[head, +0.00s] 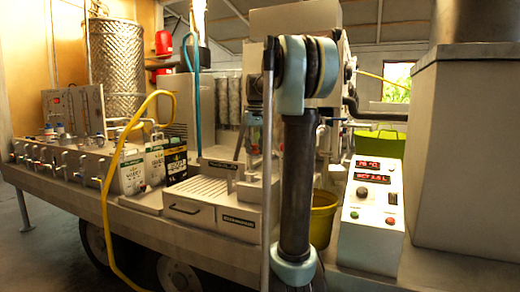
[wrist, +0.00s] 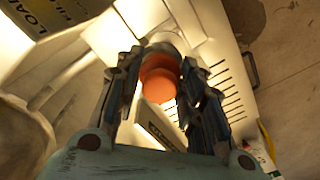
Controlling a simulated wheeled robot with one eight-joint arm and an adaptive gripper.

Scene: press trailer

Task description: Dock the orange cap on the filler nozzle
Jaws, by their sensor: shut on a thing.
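The orange cap (wrist: 160,78) is between the fingers of my gripper (wrist: 162,72) in the wrist view. The fingers are shut on it, one on each side, and its round face shows. A pale grey rounded part (wrist: 165,42) shows just beyond the cap. I cannot tell whether it is the filler nozzle or whether the cap touches it. In the head view, the white filler unit (head: 210,190) with a slotted top stands at the middle of the trailer. My arm hides part of the space to its right, and the nozzle cannot be made out clearly there.
Several cartons (head: 176,163) stand left of the filler unit. A control box (head: 368,215) with red displays and a yellow bucket (head: 322,220) stand to the right. A yellow hose (head: 108,200) hangs over the front edge. The slotted tray (wrist: 228,88) lies below the gripper.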

